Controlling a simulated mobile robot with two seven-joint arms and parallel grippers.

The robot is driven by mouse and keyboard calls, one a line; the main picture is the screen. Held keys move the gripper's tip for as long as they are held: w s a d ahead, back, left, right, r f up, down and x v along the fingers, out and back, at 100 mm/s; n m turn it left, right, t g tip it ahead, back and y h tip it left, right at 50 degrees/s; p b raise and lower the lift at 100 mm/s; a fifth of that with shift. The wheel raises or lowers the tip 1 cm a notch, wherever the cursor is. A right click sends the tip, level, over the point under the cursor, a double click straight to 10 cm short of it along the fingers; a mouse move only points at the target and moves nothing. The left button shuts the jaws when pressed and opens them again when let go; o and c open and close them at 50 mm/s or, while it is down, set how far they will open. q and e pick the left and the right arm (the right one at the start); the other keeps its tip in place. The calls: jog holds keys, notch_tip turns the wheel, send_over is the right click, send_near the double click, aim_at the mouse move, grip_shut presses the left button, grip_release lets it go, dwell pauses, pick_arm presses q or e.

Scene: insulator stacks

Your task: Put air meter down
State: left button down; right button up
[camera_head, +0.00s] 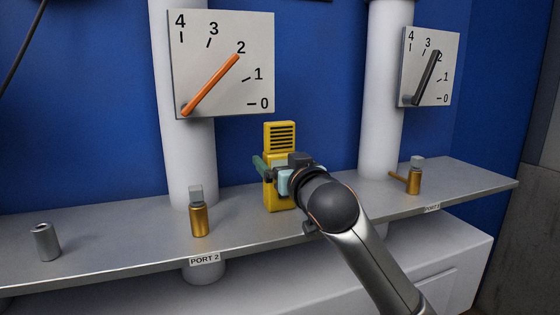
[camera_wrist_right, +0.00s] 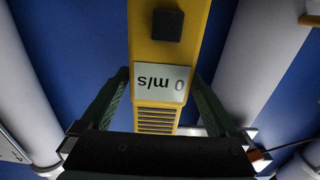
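The air meter (camera_head: 280,138) is a yellow upright device with a dark slatted grille at its top. It is at the shelf between the two white pipes. Its base appears to be at the shelf surface, but I cannot tell whether it bears weight there. My right gripper (camera_head: 262,166) is at its middle, one green finger on each side. In the right wrist view the air meter (camera_wrist_right: 170,55) appears upside down, its screen reading 0 m/s. The fingertips of my right gripper (camera_wrist_right: 160,76) lie against its two edges. My left gripper is out of view.
The metal shelf (camera_head: 120,232) holds a brass valve (camera_head: 199,220) at port 2, another brass valve (camera_head: 413,181) at right, and a grey cylinder (camera_head: 45,242) at left. Gauges with an orange needle (camera_head: 210,84) and a dark needle (camera_head: 427,78) are on the pipes behind.

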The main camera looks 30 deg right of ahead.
jog(key=shift+r, duration=0.2)
jog(key=shift+s+a+f, duration=0.1)
jog(key=shift+s, duration=0.2)
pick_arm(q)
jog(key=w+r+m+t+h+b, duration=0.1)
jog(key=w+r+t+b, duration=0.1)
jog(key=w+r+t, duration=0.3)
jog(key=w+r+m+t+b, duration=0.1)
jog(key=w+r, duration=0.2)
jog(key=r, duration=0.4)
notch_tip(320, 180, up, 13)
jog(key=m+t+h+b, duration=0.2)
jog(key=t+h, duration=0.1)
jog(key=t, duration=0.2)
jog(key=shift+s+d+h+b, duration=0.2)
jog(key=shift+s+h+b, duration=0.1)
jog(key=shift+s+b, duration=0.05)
pick_arm(e)
jog(key=v, duration=1.1)
jog(key=shift+s+a, duration=0.1)
jog(key=shift+s, duration=0.05)
